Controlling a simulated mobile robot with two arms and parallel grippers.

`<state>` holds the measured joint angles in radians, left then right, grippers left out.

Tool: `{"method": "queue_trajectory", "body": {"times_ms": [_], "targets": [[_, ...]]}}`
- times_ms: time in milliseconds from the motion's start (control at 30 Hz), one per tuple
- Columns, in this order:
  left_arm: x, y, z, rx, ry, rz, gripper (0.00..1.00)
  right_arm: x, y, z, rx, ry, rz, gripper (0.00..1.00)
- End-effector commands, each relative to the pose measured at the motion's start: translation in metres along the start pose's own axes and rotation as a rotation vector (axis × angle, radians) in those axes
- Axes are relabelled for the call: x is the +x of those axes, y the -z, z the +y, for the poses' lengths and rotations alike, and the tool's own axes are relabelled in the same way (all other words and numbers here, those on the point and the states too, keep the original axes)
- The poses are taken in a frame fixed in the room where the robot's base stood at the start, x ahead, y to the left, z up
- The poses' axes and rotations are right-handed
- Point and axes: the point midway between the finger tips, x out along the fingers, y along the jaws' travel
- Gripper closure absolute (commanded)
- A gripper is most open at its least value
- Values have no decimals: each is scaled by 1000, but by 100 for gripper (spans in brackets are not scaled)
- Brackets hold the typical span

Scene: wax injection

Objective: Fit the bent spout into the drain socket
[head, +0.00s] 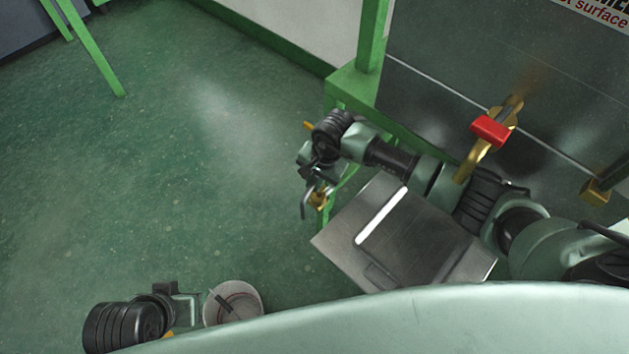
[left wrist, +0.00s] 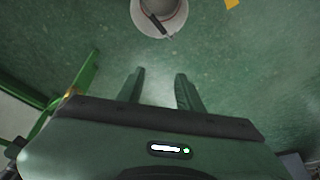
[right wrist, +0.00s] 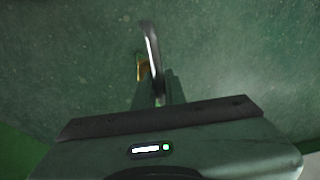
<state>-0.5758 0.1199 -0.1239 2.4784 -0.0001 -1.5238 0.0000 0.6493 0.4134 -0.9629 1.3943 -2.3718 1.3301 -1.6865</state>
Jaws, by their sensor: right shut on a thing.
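My right gripper (head: 310,178) is shut on the bent spout (head: 304,207), a thin grey curved tube. In the right wrist view, the spout (right wrist: 152,45) rises from between the fingers and bends over at its far end. A small brass piece (head: 319,198) shows close beside it; I cannot tell whether it belongs to the spout or stands behind it. A brass valve (head: 468,163) with a red handle (head: 490,131) sits on the steel tank. I cannot tell for sure which brass part is the drain socket. My left gripper (left wrist: 160,88) is open and empty.
A square steel box (head: 400,235) lies below my right arm. The steel tank (head: 470,70) and its green frame (head: 352,90) stand at the right. A pale round pot (head: 234,303) is by my left gripper. Green floor is open at the left.

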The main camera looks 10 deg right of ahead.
Motion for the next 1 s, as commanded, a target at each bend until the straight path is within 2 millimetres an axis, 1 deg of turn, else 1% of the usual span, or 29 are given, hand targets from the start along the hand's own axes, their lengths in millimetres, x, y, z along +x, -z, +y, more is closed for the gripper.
{"method": "queue_trajectory", "body": {"times_ms": [533, 1000], "targets": [[2, 17, 1, 2, -3, 71, 64, 0, 0, -1, 0, 1, 1, 100], [3, 20, 2, 2, -4, 82, 64, 1, 0, 0, 0, 1, 1, 100]]}}
